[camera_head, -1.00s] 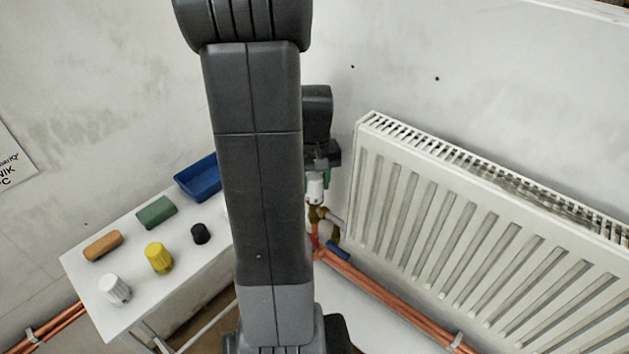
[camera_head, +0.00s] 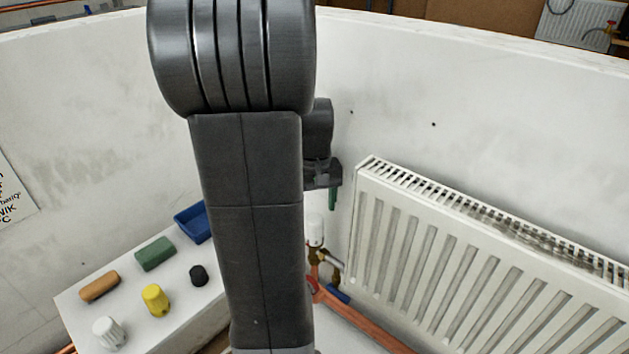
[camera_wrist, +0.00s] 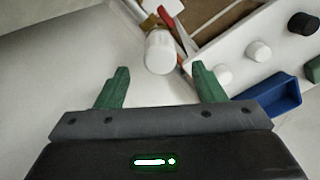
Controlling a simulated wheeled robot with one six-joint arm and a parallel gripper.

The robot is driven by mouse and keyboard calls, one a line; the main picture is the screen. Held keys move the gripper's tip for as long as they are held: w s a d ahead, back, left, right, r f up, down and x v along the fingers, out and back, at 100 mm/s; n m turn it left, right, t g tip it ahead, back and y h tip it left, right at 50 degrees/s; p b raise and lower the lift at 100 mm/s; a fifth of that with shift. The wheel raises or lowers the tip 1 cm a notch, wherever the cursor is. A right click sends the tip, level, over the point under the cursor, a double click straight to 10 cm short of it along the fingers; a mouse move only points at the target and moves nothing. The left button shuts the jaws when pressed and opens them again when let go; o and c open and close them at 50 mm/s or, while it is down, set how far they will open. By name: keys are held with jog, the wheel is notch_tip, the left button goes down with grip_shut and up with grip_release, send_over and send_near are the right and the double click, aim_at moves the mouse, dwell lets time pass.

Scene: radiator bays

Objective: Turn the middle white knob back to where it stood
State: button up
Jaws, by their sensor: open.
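A white valve knob (camera_head: 315,230) stands upright on brass fittings at the left end of the radiator. It also shows in the wrist view (camera_wrist: 160,52), beyond the fingertips and roughly centred between them. My gripper (camera_wrist: 160,69) is open, with a green finger on each side and nothing held. In the head view one green finger (camera_head: 333,198) shows above and slightly right of the knob, apart from it. My arm hides the rest of the gripper there. Any mark showing the knob's turn angle is too small to read.
A white radiator (camera_head: 470,265) hangs at the right, with copper pipes (camera_head: 360,323) below.

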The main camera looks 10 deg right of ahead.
notch_tip(320, 180, up, 7)
jog(key=shift+r, duration=0.15)
dwell(0.4)
notch_tip(320, 180, down, 14)
jog(key=shift+r, duration=0.1)
jog(key=shift+m, duration=0.5)
dwell(0.4)
